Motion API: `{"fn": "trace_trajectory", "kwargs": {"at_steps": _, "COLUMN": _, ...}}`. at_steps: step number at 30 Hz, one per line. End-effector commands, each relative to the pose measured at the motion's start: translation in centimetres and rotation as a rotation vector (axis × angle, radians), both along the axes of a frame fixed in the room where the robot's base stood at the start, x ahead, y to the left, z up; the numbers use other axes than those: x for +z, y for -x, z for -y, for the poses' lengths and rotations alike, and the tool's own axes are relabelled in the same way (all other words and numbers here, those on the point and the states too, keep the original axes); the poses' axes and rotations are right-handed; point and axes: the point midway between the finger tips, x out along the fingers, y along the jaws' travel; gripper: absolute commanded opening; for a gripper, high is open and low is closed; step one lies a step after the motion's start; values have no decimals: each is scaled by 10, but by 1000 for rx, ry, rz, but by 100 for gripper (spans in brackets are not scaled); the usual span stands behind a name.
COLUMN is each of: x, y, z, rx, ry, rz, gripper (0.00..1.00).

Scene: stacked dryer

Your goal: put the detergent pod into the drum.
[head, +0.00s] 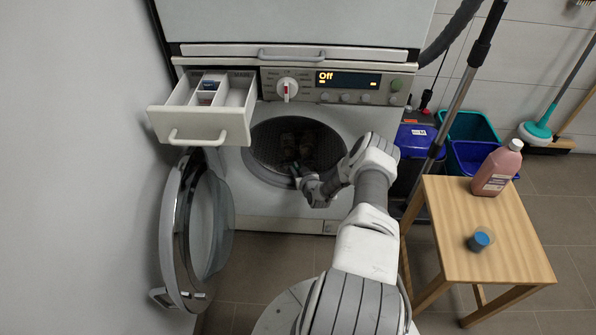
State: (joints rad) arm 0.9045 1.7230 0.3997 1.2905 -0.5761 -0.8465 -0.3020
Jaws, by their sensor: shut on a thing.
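The washer's round door (196,230) stands wide open to the left. The drum (265,143) is dark inside, with some dim shapes in it. My arm reaches forward to the lower right of the drum opening. My gripper (296,173) is at the lower part of the opening, just at or inside the rim. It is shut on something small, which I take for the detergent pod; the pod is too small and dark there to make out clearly.
The detergent drawer (210,125) is pulled out above the door, with a small blue item (209,85) in it. A wooden stool (465,215) at right holds a pink bottle (497,168) and a blue cap (478,241). Bins (470,127) stand behind.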

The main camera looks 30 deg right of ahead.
Motion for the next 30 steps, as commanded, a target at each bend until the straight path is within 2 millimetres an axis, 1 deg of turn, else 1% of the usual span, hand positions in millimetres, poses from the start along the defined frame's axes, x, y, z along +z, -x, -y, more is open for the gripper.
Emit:
{"fn": "trace_trajectory", "kwargs": {"at_steps": 5, "x": 2, "y": 0, "z": 0, "rx": 0, "ry": 1, "rz": 1, "gripper": 0}}
{"fn": "trace_trajectory", "kwargs": {"at_steps": 17, "x": -13, "y": 1, "z": 0, "rx": 0, "ry": -1, "rz": -4, "gripper": 0}}
{"fn": "trace_trajectory", "kwargs": {"at_steps": 20, "x": -14, "y": 2, "z": 0, "rx": -1, "ry": -4, "rz": -6, "gripper": 0}}
{"fn": "trace_trajectory", "kwargs": {"at_steps": 21, "x": -15, "y": 2, "z": 0, "rx": -1, "ry": -5, "rz": -8, "gripper": 43}}
{"fn": "trace_trajectory", "kwargs": {"at_steps": 25, "x": -17, "y": 4, "z": -1, "rx": -2, "ry": -7, "rz": -11, "gripper": 66}}
{"fn": "trace_trajectory", "kwargs": {"at_steps": 30, "x": -18, "y": 4, "z": 0, "rx": -3, "ry": -8, "rz": -12, "gripper": 68}}
